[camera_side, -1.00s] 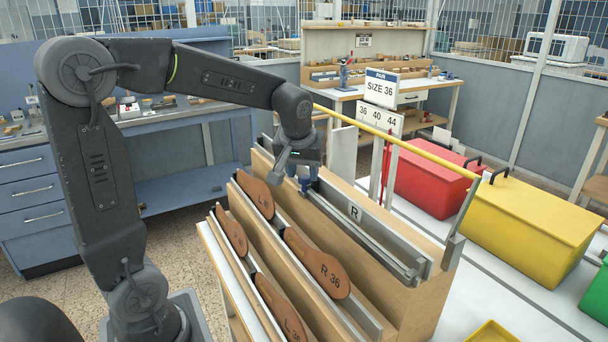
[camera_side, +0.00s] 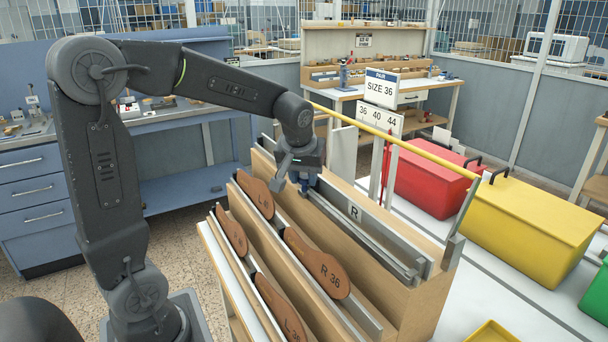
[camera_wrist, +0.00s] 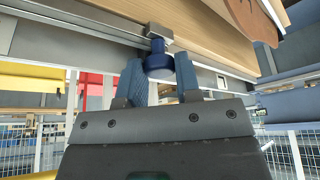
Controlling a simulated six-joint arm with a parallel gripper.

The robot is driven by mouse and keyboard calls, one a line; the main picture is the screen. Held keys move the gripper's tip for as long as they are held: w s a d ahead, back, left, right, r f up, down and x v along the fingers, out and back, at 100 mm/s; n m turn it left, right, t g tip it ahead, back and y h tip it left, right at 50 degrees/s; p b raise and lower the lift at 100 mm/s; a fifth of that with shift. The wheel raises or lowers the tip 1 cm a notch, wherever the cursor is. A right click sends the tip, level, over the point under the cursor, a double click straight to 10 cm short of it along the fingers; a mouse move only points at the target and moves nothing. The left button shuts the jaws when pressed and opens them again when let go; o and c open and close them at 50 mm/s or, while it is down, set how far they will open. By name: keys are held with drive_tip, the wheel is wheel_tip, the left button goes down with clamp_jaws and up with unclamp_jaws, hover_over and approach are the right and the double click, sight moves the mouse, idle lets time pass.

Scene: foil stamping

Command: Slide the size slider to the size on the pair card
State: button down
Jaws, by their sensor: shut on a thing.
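The pair card (camera_side: 382,88) reads SIZE 36 and stands on a post behind the rack. Below it a white scale card (camera_side: 380,119) reads 36, 40, 44 from left to right. In the wrist view a round blue knob (camera_wrist: 158,66) hangs from a small grey block on a metal rail (camera_wrist: 85,18); I take it for the size slider's knob. My gripper (camera_wrist: 160,82) has its blue fingers shut on this knob, one on each side. In the side view my gripper (camera_side: 304,186) is over the rack's far end and hides most of the knob.
The wooden rack (camera_side: 405,300) holds several brown soles, among them one marked R 36 (camera_side: 318,264). A yellow bar (camera_side: 400,142) runs above and behind the rack. Red (camera_side: 430,183) and yellow (camera_side: 535,225) boxes stand to the right.

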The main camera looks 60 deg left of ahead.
drive_tip(key=shift+a, duration=2.75)
drive_tip(key=c, duration=1.1)
unclamp_jaws()
drive_tip(key=shift+a, duration=0.1)
drive_tip(key=shift+r, duration=0.1)
drive_tip(key=v, duration=1.3)
drive_tip(key=shift+r, duration=0.35)
drive_tip(key=shift+s+d, duration=0.15)
drive_tip(key=shift+d, duration=0.15)
